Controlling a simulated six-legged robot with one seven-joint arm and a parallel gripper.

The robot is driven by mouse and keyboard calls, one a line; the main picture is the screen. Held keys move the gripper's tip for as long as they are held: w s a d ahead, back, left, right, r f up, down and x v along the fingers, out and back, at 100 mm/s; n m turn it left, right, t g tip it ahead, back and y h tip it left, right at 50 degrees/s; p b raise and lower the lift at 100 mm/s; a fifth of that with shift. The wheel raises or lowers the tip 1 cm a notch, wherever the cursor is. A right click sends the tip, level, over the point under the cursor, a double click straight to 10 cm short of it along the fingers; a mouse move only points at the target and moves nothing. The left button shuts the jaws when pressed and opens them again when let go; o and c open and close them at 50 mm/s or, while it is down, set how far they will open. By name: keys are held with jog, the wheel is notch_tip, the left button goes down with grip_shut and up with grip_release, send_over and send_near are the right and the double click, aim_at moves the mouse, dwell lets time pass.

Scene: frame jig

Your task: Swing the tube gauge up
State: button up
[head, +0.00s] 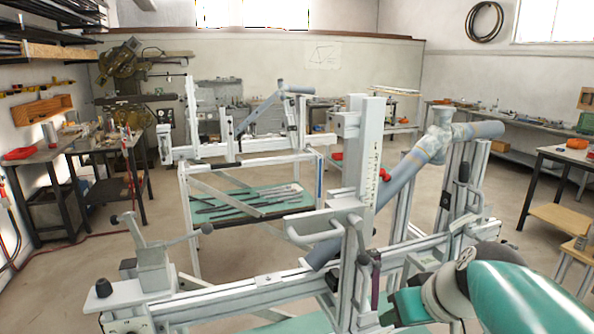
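The jig's long white rail (255,283) runs across the foreground and carries a tall white upright (370,150). A grey-blue tube (398,180) slants from low behind the upright up to a mottled joint (437,140) at the right. A white loop-shaped bracket (313,232) sticks out left from the upright at mid-height. It may be the tube gauge, but I cannot tell for sure. My gripper (388,298) is at the lower right, low beside the upright's foot. My own teal arm hides part of it, and its fingertips do not show clearly.
A clamp with a lever (155,262) stands on the rail's left end. A second jig (245,148) stands behind, over a bench with a green mat (250,203). Workbenches line both walls. Open floor lies left of the jig and at the right.

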jog(key=s+a+f+m+h, duration=0.2)
jog(key=s+f, duration=0.1)
jog(key=s, duration=0.6)
jog(key=shift+s+f+h, duration=0.3)
jog(key=shift+s+h, duration=0.1)
